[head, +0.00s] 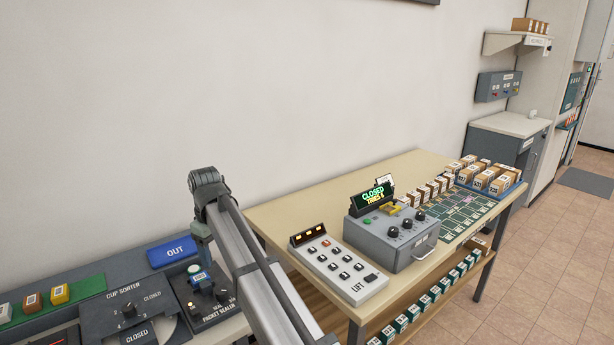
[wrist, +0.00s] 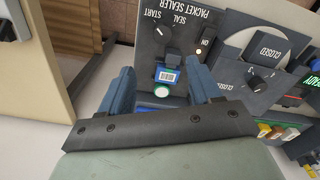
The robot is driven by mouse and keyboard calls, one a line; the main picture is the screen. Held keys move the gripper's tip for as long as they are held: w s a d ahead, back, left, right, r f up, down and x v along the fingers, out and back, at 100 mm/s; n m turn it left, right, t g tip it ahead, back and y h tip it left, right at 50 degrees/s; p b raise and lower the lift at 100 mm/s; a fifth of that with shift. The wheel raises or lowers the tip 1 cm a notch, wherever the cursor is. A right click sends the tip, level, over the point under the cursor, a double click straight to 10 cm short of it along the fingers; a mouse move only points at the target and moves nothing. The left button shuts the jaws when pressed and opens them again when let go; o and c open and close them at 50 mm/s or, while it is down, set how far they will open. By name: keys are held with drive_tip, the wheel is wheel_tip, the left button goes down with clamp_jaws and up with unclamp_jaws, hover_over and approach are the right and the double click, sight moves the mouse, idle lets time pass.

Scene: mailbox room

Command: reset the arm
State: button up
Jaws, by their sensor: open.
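My arm reaches up from the bottom of the head view, and its wrist bends down at the left of the wooden table. My gripper (head: 202,250) hangs over the packet sealer (head: 215,312). In the wrist view my gripper (wrist: 161,72) is open, its two blue fingers spread apart. A small blue item with a white barcode label (wrist: 167,76) and a round green-topped part (wrist: 162,92) show between the fingers, on the packet sealer (wrist: 190,35). The fingers do not visibly grip either one. In the head view the arm hides part of the sealer.
The cup sorter (head: 122,312) and blue OUT tray (head: 172,250) lie beside the sealer. The wooden table (head: 275,215) on the right holds the LIFT panel (head: 340,270) and a grey box (head: 395,240) with a CLOSED display. The wall behind is bare.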

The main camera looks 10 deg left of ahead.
drive_tip(key=w+d+f+m+t+y, duration=0.1)
drive_tip(key=w+d+f+m, duration=0.15)
drive_tip(key=f, duration=0.35)
drive_tip(key=w+d+f+m+t+y, duration=0.1)
drive_tip(key=w+d+f+y, duration=0.15)
drive_tip(key=f, duration=0.25)
drive_tip(key=s+d+f+m+g+h, duration=0.1)
drive_tip(key=s+d+f+m, duration=0.1)
drive_tip(key=d+f, duration=0.95)
drive_tip(key=s+d+f+m+h, duration=0.1)
drive_tip(key=s+d+f+m, duration=0.1)
drive_tip(key=d+f, duration=0.95)
drive_tip(key=s+d+f+m+g+h, duration=0.1)
drive_tip(key=s+d+f+g, duration=0.1)
drive_tip(key=s+d+f, duration=0.6)
drive_tip(key=s+d+f+m+g+h, duration=0.1)
drive_tip(key=s+d+f+m+g, duration=0.1)
drive_tip(key=s+d+f, duration=0.55)
drive_tip(key=s+d+f+m+g, duration=0.1)
drive_tip(key=s+d+f, duration=0.1)
drive_tip(key=s, duration=0.6)
drive_tip(key=s+d+f+m+g, duration=0.1)
drive_tip(key=s+d+f, duration=0.1)
drive_tip(key=s, duration=0.6)
drive_tip(key=s+d+f+m+g, duration=0.1)
drive_tip(key=s+f, duration=0.3)
drive_tip(key=s, duration=0.4)
drive_tip(key=shift+s+d+g, duration=0.25)
drive_tip(key=shift+d+g, duration=0.25)
drive_tip(key=shift+d, duration=0.25)
